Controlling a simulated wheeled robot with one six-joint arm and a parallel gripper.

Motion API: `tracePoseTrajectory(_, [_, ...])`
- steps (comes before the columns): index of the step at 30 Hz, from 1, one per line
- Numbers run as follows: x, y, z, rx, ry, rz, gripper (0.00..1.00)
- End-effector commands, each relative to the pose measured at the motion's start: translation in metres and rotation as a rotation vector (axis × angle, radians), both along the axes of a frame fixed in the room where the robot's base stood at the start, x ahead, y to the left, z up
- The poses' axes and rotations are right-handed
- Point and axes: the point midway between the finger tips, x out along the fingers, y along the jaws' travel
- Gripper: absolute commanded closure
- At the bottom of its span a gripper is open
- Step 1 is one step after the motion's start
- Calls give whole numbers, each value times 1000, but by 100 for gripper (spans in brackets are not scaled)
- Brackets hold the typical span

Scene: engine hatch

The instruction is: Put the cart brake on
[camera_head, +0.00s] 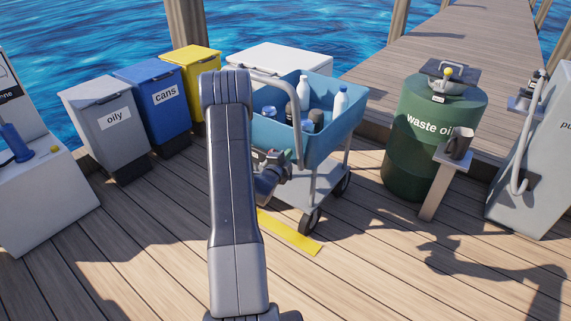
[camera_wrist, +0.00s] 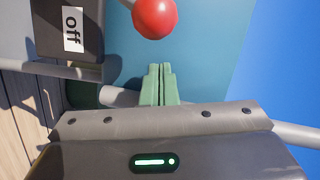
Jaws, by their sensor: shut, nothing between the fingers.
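The cart (camera_head: 318,150) has a blue tub and stands on the deck in the middle of the head view, partly hidden behind my arm. In the wrist view, a round red knob (camera_wrist: 155,18) on a grey stem is at the top, just beyond my fingertips. A dark plate (camera_wrist: 88,44) with a white "off" label (camera_wrist: 72,28) is left of it. My gripper (camera_wrist: 159,68) is shut and empty, its green fingers pointing toward the knob with a small gap in the picture. In the head view, my gripper (camera_head: 285,160) is beside the cart's handle end, its fingertips unclear.
A grey tube (camera_wrist: 115,96) of the cart runs behind my fingers. Bottles (camera_head: 339,103) stand in the tub. A yellow floor strip (camera_head: 292,234) lies by the wheels. Bins (camera_head: 107,125) stand left, a green waste oil drum (camera_head: 408,150) right. The front deck is clear.

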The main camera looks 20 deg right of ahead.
Motion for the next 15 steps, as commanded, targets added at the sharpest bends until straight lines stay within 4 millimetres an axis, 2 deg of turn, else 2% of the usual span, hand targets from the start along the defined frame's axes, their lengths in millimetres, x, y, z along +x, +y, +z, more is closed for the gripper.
tracePoseTrajectory(1, [3, 10, -3, -1, 0, 7, 100])
tracePoseTrajectory(6, [7, 24, -5, 0, 0, 4, 100])
tracePoseTrajectory(15, [8, 28, -5, 0, 1, 3, 100])
